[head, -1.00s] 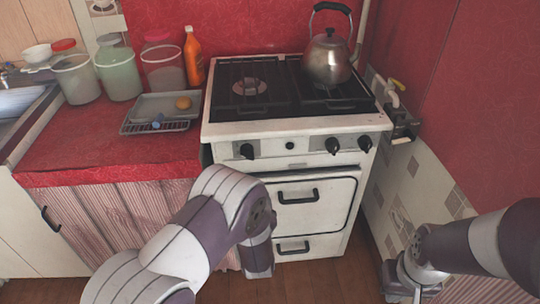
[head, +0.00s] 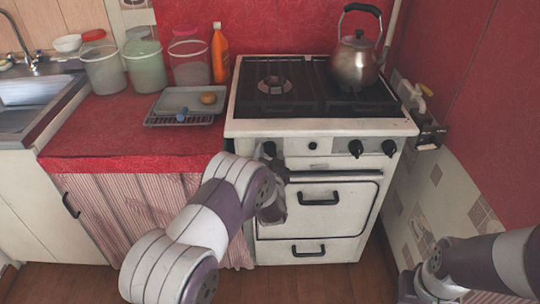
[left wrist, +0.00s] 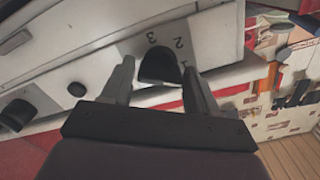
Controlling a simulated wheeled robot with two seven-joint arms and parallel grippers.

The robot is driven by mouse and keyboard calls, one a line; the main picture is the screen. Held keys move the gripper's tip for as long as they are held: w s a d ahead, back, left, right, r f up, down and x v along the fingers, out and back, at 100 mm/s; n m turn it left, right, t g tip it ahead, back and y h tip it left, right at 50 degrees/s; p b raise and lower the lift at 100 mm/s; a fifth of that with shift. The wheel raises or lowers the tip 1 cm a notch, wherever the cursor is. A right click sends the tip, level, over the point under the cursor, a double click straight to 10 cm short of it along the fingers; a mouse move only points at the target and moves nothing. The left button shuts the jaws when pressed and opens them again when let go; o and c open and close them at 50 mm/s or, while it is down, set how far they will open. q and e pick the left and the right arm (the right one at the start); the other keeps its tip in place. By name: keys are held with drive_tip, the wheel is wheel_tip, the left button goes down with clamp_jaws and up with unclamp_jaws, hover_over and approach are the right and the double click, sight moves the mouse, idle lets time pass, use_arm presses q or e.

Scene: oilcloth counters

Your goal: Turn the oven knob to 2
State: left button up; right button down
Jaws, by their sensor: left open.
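The white oven's left knob (head: 269,148) is dark and sits on the front panel below the hob. My left gripper (head: 271,158) is in front of it in the head view and covers part of the panel. In the left wrist view, the black knob (left wrist: 159,66) lies between the two fingers of my open left gripper (left wrist: 160,78), with a gap on each side. The printed marks 3 and 2 show beside the knob, and a partly hidden mark that looks like 1. I cannot tell which mark the knob points to. My right arm is at the lower right; its gripper does not show.
Two more knobs (head: 372,148) are on the panel's right. A metal kettle (head: 356,62) stands on the hob. The oven door handle (head: 319,198) sticks out below the panel. The red counter (head: 120,137) with tray and jars is at the left.

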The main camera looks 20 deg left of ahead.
use_arm(q)
drive_tip(key=shift+c, duration=0.3)
drive_tip(key=c, duration=0.7)
drive_tip(key=shift+n, duration=0.3)
drive_tip(key=n+b, duration=0.2)
drive_tip(key=n, duration=0.3)
drive_tip(key=shift+b, duration=0.4)
drive_tip(key=n+b, duration=0.3)
drive_tip(key=n, duration=0.3)
drive_tip(key=shift+a, duration=0.15)
